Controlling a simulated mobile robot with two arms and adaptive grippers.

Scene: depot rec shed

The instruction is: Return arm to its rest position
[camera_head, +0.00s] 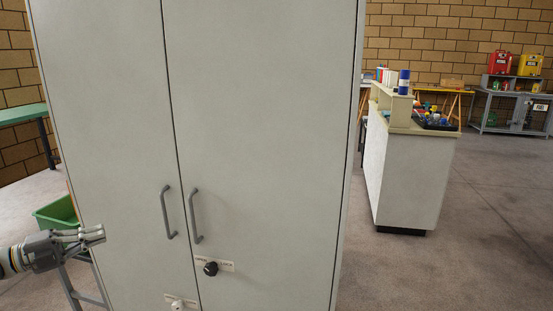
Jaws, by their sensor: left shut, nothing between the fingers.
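My left gripper (92,236) comes in from the left edge at the lower left. Its fingers are shut and empty, pointing right, in front of the left edge of a tall grey cabinet. The cabinet (260,120) has two doors, both closed, with a left handle (167,212) and a right handle (195,216). The gripper is apart from both handles in the picture. A black knob (210,268) sits on the right door by a small label. My right gripper is not in view.
A green bin (52,214) stands behind my left gripper, and a green-topped table (22,114) stands at the far left. A white counter (405,175) with small items stands right of the cabinet. Grey shelving (487,105) is at the back right. The floor (490,230) at right is clear.

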